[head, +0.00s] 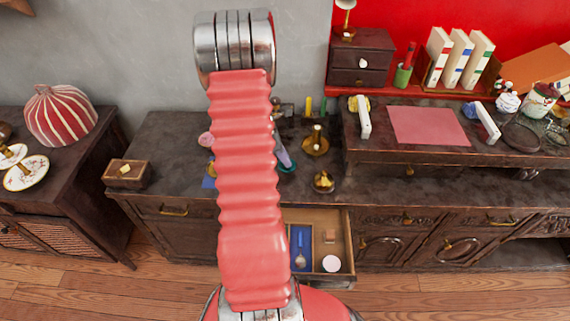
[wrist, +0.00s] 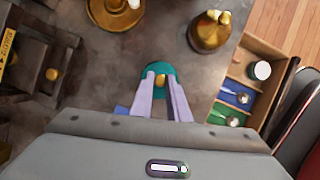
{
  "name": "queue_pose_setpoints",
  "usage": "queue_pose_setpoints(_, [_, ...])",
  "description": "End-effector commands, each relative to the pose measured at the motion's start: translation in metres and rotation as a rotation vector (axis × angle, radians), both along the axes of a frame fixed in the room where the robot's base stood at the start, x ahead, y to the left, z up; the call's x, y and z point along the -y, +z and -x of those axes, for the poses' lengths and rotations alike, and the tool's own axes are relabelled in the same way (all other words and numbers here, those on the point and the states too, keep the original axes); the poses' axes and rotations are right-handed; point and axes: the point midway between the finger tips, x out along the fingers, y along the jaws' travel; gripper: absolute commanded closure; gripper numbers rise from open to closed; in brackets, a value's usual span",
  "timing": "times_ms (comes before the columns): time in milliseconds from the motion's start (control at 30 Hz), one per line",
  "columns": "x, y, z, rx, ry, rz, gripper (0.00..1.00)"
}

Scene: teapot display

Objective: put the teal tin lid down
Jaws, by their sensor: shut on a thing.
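The teal tin lid (wrist: 158,69) has a gold knob and lies between the tips of my gripper (wrist: 162,82) in the wrist view. The two pale lavender fingers are closed on it at the knob. In the head view my gripper (head: 282,156) shows just right of my red arm, with a bit of the teal lid (head: 289,169) below it. The lid is over the dark worktop (wrist: 150,40). I cannot tell whether it touches the surface. My arm hides part of the worktop in the head view.
A brass stand (head: 316,141) and a brass pot (head: 323,182) stand right of the gripper. An open drawer (head: 341,226) with spoons and a white round item (head: 331,263) juts out in front. A small wooden box (head: 126,173) is at left, with bare worktop beside it.

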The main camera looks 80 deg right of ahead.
Motion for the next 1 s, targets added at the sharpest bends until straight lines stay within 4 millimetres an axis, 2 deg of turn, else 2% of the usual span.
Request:
queue_pose_setpoints(333, [0.000,-0.034,0.000,-0.001,0.000,-0.002,1.00])
queue_pose_setpoints(767, [0.000,-0.039,0.000,0.000,0.000,0.000,1.00])
queue_pose_setpoints(800, [0.000,-0.039,0.000,0.000,0.000,0.000,0.82])
queue_pose_setpoints(1000, [0.000,-0.039,0.000,0.000,0.000,0.000,0.68])
